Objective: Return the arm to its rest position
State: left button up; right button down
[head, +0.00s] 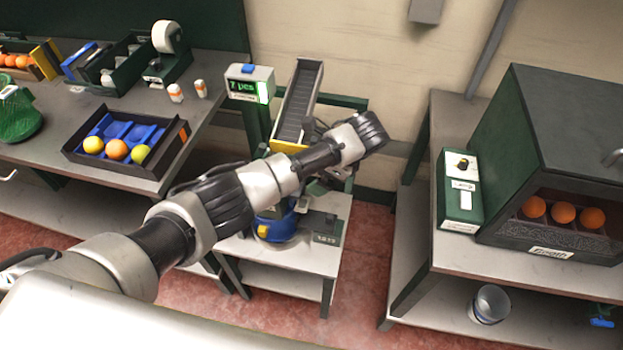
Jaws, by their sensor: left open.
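My left arm reaches in from the lower left across the middle of the head view. My left gripper (374,130) is at its end, to the right of the sloped chute (302,95), and is open. I see nothing held in it. The arm hides part of the small middle stand and the foot of the chute. My right gripper does not show.
The left table carries a black tray (72,152) with a blue insert and several fruits. A counter display (249,84) stands by the chute. Right, a dark cabinet (560,120) holding oranges and a control box (460,190) stand on a bench (455,262). Red floor lies between.

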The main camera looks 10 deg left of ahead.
pick_arm(q)
jog(key=shift+d+r, duration=0.25)
jog(key=shift+r, duration=0.2)
jog(key=shift+f, duration=0.1)
